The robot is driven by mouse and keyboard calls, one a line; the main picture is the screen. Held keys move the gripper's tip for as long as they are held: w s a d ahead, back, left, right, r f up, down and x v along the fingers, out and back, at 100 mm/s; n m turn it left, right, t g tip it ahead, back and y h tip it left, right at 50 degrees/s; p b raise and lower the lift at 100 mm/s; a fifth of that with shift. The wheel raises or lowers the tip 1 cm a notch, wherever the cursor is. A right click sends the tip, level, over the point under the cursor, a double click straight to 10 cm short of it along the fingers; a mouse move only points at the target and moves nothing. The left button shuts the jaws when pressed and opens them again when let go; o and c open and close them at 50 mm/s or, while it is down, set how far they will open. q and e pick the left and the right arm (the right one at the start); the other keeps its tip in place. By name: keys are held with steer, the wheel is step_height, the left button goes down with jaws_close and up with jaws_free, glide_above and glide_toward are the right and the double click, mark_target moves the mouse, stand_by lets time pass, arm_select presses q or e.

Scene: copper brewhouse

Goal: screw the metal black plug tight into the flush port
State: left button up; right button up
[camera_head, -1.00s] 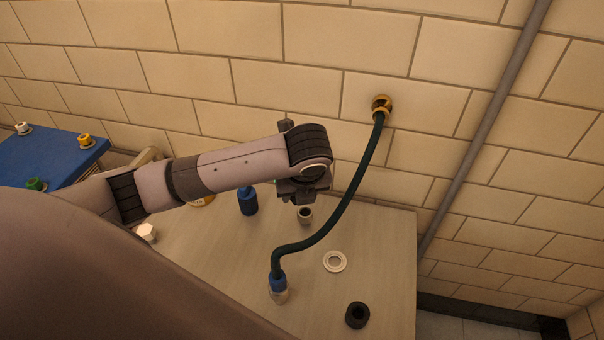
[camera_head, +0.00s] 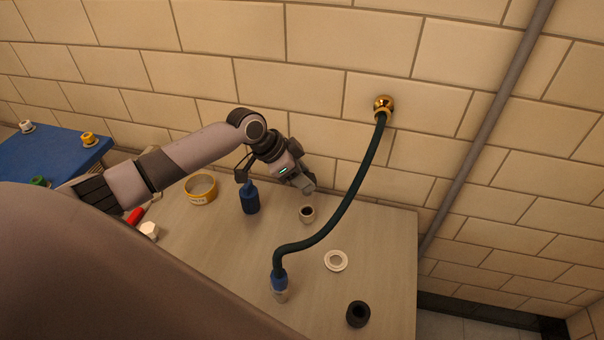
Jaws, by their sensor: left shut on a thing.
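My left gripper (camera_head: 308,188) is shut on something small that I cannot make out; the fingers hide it. The gripper points down and right, just above and behind a small pale cup-like fitting (camera_head: 307,214) with a dark opening, which stands on the table. A black, thick-walled round piece (camera_head: 358,314) with a dark hollow top stands alone near the table's front right; I cannot tell whether it is the metal black plug. I cannot identify the flush port with certainty. My right gripper is not in view.
A dark green hose (camera_head: 348,205) runs from a brass wall fitting (camera_head: 383,104) to a blue-collared connector (camera_head: 279,284) on the table (camera_head: 220,265). A blue bottle (camera_head: 250,200), yellow tin (camera_head: 201,189), pale ring (camera_head: 336,261) and white nut (camera_head: 149,231) stand nearby.

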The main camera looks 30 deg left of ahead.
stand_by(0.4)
arm_select(q)
steer(key=shift+r+p, duration=0.25)
steer(key=shift+p, duration=0.2)
step_height(320, 180, down, 6)
steer(key=b, duration=0.4)
steer(key=shift+r+p, duration=0.1)
steer(key=shift+p, duration=0.4)
stand_by(0.5)
steer(key=shift+f+b, duration=1.35)
steer(key=shift+f, duration=0.6)
